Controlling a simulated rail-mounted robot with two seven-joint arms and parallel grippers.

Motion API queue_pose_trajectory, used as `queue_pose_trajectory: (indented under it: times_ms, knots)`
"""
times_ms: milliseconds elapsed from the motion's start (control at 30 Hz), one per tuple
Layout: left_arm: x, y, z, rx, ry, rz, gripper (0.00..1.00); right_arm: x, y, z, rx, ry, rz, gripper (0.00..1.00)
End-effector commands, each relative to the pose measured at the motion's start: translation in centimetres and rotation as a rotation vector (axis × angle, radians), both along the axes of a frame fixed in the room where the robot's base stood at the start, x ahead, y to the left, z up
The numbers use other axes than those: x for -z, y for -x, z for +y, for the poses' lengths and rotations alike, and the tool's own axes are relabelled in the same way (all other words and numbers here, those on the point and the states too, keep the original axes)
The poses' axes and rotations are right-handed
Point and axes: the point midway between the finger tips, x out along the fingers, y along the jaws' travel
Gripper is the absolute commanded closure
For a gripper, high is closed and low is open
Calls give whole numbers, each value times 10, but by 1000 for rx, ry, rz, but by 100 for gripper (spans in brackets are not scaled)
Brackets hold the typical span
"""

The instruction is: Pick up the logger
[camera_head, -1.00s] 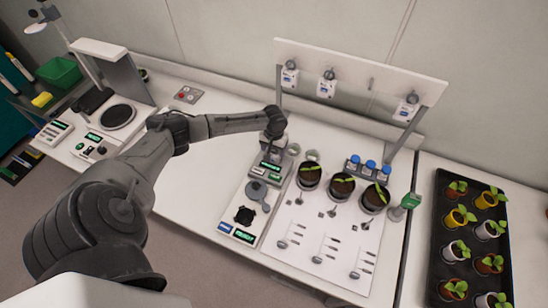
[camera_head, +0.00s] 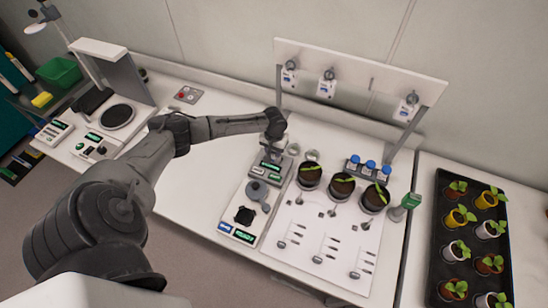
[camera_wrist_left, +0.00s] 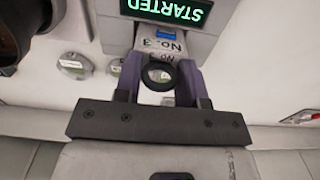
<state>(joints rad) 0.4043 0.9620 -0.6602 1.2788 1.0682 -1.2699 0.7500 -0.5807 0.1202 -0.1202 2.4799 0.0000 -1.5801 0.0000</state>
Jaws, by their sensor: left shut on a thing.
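The logger (camera_wrist_left: 160,75), a small white piece with a round dark-rimmed part and a "No. 3" label, sits between the two fingers of my left gripper (camera_wrist_left: 159,62) in the left wrist view. The gripper is shut on it. Its label end is right at the grey reader (camera_wrist_left: 207,40), whose screen reads "STARTED"; I cannot tell whether it is still seated there. In the head view my left gripper (camera_head: 272,148) is just behind the reader (camera_head: 267,172), and the logger is mostly hidden. My right gripper is not in view.
A white rack (camera_head: 360,70) with hanging devices stands behind. Three dark pots (camera_head: 342,186) with seedlings and blue-capped bottles (camera_head: 370,166) are to the right. A black tray (camera_head: 436,235) of potted seedlings lies farther right. The counter left of the reader (camera_head: 195,175) is clear.

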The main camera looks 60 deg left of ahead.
Motion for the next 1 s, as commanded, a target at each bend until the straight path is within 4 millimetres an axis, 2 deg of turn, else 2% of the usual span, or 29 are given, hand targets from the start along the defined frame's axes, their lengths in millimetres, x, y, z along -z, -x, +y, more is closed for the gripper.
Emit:
queue_pose_trajectory:
  times_ms: [100,467,567,733,1000]
  knots:
    - [0,0,0,0,0,0,100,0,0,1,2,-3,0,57]
    - [-6,0,1,0,-1,-1,100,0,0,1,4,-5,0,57]
    - [-15,0,1,0,-1,-1,100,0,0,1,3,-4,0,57]
    - [-41,-1,1,1,-1,-3,100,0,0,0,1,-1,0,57]
    - [-72,-34,-41,2,3,-6,100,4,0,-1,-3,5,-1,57]
